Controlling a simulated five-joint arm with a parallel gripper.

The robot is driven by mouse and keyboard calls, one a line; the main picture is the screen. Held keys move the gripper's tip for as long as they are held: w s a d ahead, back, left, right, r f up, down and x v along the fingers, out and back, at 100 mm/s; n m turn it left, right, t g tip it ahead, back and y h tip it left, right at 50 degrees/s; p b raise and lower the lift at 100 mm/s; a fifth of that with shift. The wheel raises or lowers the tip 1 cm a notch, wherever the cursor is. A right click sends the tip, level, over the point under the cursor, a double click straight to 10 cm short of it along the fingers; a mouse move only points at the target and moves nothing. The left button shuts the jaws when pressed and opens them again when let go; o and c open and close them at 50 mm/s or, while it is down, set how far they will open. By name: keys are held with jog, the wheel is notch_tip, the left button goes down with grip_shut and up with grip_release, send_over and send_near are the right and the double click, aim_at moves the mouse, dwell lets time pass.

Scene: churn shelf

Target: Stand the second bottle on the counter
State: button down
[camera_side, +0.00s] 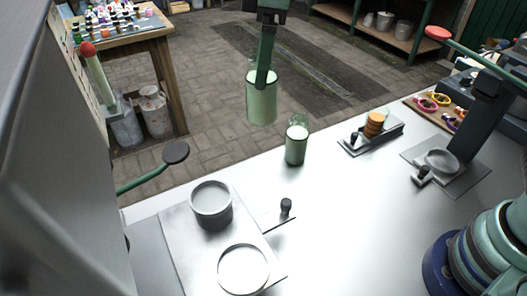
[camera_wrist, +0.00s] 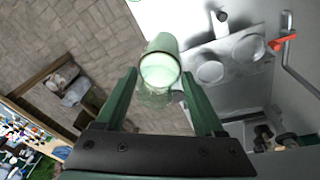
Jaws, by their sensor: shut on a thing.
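My gripper (camera_side: 264,82) is shut on a pale green glass bottle (camera_side: 261,106), held upright or nearly so, raised clear of the counter (camera_side: 340,210). In the wrist view the held bottle (camera_wrist: 160,71) sits between the two green fingers (camera_wrist: 160,78), its round mouth and pale contents showing. Another green bottle (camera_side: 296,146), with pale contents, stands upright on the counter near its far edge, below and right of the held one. The two bottles are apart.
A grey pot (camera_side: 211,204) and a round ring (camera_side: 243,268) sit on a plate at the front left. A small dark knob (camera_side: 286,206) is beside them. The middle counter is clear.

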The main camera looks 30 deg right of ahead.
aim_at(272, 113)
jog(key=d, duration=0.1)
jog(key=d+f, duration=0.1)
jog(key=shift+w+d, duration=0.3)
notch_tip(272, 113, down, 11)
jog(key=shift+a+r, duration=0.1)
jog(key=shift+r, duration=0.1)
jog(key=shift+f, duration=2.45)
jog(key=shift+a+f, duration=0.1)
jog(key=shift+f, duration=0.55)
